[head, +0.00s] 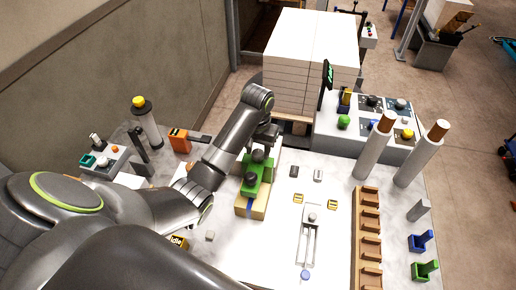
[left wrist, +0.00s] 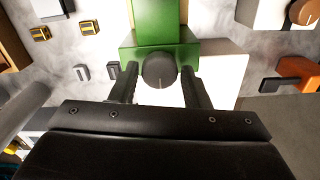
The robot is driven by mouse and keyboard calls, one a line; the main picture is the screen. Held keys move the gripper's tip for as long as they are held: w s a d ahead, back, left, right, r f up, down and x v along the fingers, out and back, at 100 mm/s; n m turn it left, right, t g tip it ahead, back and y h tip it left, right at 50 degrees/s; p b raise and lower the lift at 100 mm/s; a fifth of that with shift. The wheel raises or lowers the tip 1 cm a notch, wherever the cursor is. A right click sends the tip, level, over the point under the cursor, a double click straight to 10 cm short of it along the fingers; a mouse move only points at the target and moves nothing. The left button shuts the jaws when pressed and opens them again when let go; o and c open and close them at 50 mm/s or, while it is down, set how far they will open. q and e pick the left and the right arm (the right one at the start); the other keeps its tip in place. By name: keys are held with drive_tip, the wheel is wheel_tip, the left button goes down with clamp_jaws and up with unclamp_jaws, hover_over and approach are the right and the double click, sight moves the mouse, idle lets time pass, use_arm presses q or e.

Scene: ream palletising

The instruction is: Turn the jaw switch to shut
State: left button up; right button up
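A black round knob (left wrist: 159,70) with a faint light mark sits on the front of a green block (left wrist: 163,22). In the head view the green block (head: 251,192) stands on a tan base left of the table's middle, with the dark knob (head: 257,156) at its far end. My left gripper (head: 262,140) reaches down over this knob. In the left wrist view its two fingers (left wrist: 159,78) stand on either side of the knob, very close to it. I cannot tell whether they touch it. No label identifies the jaw switch. My right gripper is out of view.
A stack of white reams (head: 310,50) stands behind. A control panel (head: 375,125) with knobs and a green button is at the back right. Two brown-topped posts (head: 374,148) and a wooden rack (head: 368,230) stand right. A slider (head: 310,235) lies front centre. An orange box (head: 180,140) stands left.

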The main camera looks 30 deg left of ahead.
use_arm(q)
drive_tip(key=c, duration=0.6)
drive_tip(key=shift+m, duration=0.4)
drive_tip(key=m, duration=0.6)
drive_tip(key=shift+m, duration=0.3)
drive_tip(key=m, duration=1)
drive_tip(key=shift+w+r, duration=0.1)
drive_tip(key=shift+m, duration=0.5)
